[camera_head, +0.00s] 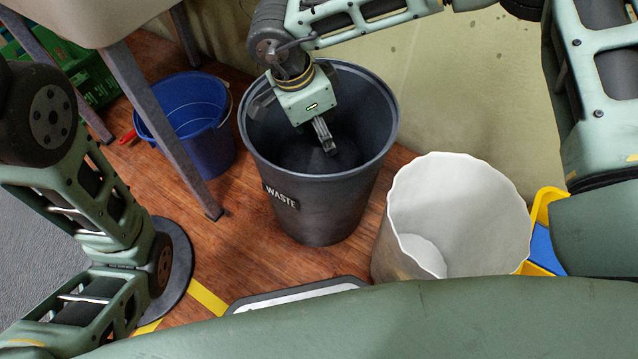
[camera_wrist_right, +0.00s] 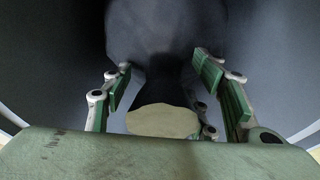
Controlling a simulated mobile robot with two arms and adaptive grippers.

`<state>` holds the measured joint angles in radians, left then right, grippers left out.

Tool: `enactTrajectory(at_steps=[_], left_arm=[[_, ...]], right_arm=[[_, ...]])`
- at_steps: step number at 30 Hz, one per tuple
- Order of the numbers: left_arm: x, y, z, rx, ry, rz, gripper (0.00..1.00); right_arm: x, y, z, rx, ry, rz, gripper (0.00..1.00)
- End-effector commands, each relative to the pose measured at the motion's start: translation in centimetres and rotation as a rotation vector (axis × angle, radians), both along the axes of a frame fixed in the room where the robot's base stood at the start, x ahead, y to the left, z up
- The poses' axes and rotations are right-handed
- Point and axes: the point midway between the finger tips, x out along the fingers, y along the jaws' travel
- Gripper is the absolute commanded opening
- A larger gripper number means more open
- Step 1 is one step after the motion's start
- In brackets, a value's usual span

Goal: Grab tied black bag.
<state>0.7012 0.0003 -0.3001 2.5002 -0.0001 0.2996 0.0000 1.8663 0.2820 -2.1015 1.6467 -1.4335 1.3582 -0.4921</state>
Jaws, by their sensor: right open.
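The dark waste bin (camera_head: 325,205), labelled WASTE, stands on the wooden floor in the head view. My right gripper (camera_head: 326,138) reaches down into it from above. In the right wrist view the open fingers (camera_wrist_right: 163,85) point into the bin. A dark rounded shape that looks like the black bag (camera_wrist_right: 165,32) lies ahead, with a narrower dark neck running back between the fingers. A pale oval patch (camera_wrist_right: 163,120) shows below the neck; I cannot tell what it is. Contact with the bag cannot be made out. My left gripper is out of view.
A white bin (camera_head: 455,215) stands right of the waste bin, with a yellow and blue container (camera_head: 545,245) beyond it. A blue bucket (camera_head: 190,125) stands to the left behind a grey table leg (camera_head: 165,125). Green crates (camera_head: 85,75) are at the upper left.

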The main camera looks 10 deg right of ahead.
Motion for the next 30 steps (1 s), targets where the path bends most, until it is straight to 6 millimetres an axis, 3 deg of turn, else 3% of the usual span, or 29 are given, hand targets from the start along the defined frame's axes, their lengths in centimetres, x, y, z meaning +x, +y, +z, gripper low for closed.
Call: enactTrajectory(at_steps=[3, 21, 30], left_arm=[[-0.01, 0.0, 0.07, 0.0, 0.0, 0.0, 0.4], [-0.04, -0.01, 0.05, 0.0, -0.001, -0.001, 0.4], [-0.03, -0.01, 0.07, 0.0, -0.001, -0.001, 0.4]], right_arm=[[0.0, 0.01, 0.08, 0.0, 0.0, 0.0, 0.52], [-0.03, 0.02, 0.06, 0.0, 0.001, 0.001, 0.0], [-0.01, 0.04, 0.17, 0.0, 0.0, 0.001, 0.0]])
